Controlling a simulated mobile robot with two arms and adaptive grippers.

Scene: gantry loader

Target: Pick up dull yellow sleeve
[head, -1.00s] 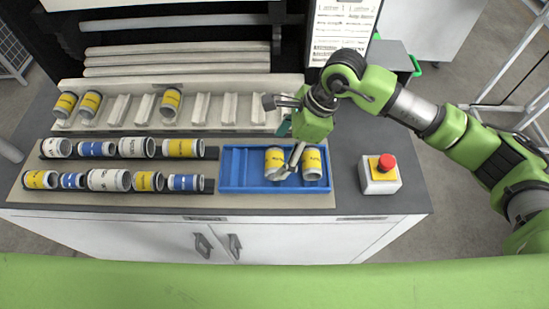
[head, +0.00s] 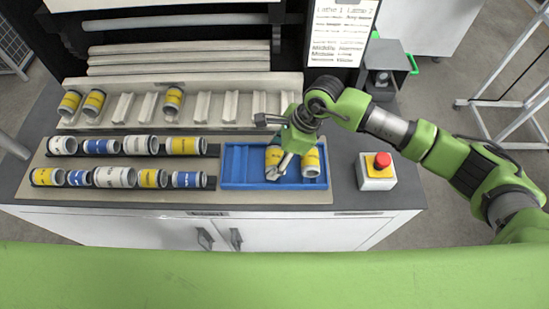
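Two sleeves with yellow bands lie in the blue tray (head: 240,185): a left one (head: 273,155) and a right one (head: 312,163). Several other yellow-banded sleeves are in view, such as one (head: 184,146) in the back rack row and one (head: 152,178) in the front row. I cannot tell for sure which yellow is the dull one. My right gripper (head: 278,170) points down over the tray at the left sleeve and partly hides it. Its finger spread and any contact are unclear. My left gripper is not in view.
A pale slotted rack (head: 150,115) at the back holds three yellow-banded sleeves, with several empty slots. Two dark rails left of the tray hold white, blue and yellow sleeves. A red stop button (head: 382,160) on its box stands right of the tray.

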